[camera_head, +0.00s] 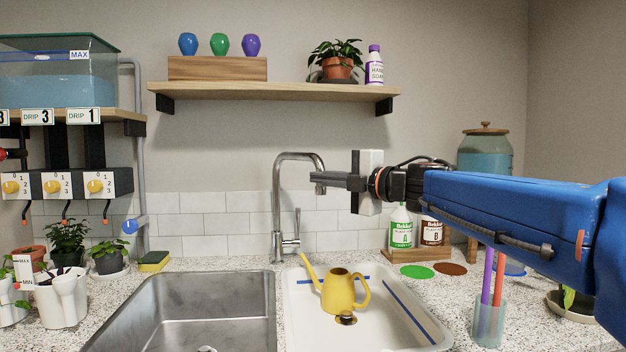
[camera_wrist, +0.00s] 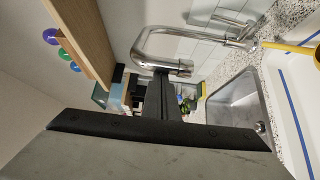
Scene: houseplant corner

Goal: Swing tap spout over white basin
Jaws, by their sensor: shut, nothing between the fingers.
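The chrome tap (camera_head: 276,205) stands behind the two basins. Its arched spout (camera_head: 300,156) points right, and its end is level with the left part of the white basin (camera_head: 300,300). The spout also shows in the wrist view (camera_wrist: 150,42). My gripper (camera_head: 314,177) is shut and empty, with its fingertips beside the spout's end. In the wrist view the fingertips (camera_wrist: 161,75) overlap the lower edge of the spout's end; I cannot tell whether they touch. The tap's lever (camera_head: 298,222) stands upright at the right of its base.
A steel basin (camera_head: 140,322) lies left of the white one. A yellow watering can (camera_head: 338,290) stands in the white basin. A wooden shelf (camera_head: 270,91) hangs above the tap. Bottles (camera_head: 400,228) stand behind at the right, and a cup with sticks (camera_head: 488,325) stands in front right.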

